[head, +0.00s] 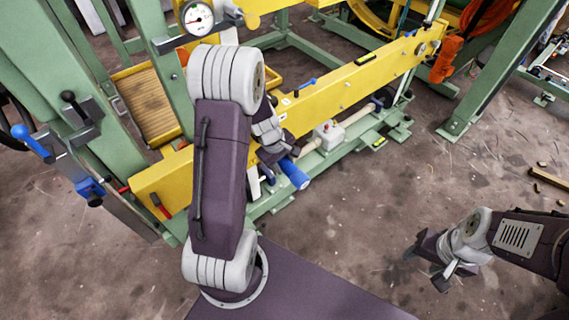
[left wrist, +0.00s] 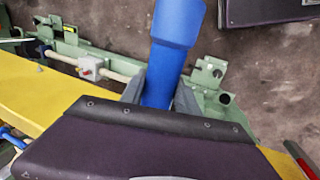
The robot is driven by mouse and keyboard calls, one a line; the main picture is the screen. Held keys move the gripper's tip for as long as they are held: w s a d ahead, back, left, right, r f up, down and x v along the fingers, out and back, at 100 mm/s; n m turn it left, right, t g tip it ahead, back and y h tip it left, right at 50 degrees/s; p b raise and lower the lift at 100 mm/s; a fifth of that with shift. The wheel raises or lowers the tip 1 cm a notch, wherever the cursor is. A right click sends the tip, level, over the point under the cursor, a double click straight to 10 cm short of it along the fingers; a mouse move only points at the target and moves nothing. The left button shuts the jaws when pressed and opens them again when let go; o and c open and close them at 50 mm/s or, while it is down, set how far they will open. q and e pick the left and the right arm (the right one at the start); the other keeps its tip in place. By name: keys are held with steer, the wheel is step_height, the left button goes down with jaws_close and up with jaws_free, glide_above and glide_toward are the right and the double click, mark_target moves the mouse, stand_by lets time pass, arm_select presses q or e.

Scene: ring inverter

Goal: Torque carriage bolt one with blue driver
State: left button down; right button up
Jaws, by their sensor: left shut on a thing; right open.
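The blue driver (head: 294,174) is held at the near side of the yellow beam, its thick blue end pointing toward the lower right. My left gripper (head: 277,160) is shut on it. In the left wrist view the blue driver (left wrist: 173,40) stands up between the two fingers of the left gripper (left wrist: 160,94), and its lower end is hidden behind the gripper body. I cannot make out carriage bolt one; my left arm covers part of the beam. My right gripper (head: 425,267) is open and empty above the floor at the right.
The long yellow beam (head: 340,92) crosses the green frame (head: 485,85). A grey box with a red button (head: 326,135) sits on the lower rail. A dial gauge (head: 197,18) and a wooden-slatted tray (head: 150,105) are at the upper left.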

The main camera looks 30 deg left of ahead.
mark_target(290, 168)
arm_select(q)
steer(key=shift+w+a+r, duration=0.1)
steer(key=shift+w+a, duration=0.25)
steer(key=shift+a, duration=0.3)
stand_by(1.6)
stand_by(0.3)
steer(key=shift+s+d, duration=0.35)
steer(key=shift+d, duration=0.45)
steer(key=shift+s+d, duration=0.35)
steer(key=shift+d, duration=0.45)
steer(key=shift+s+d, duration=0.35)
steer(key=shift+d, duration=0.45)
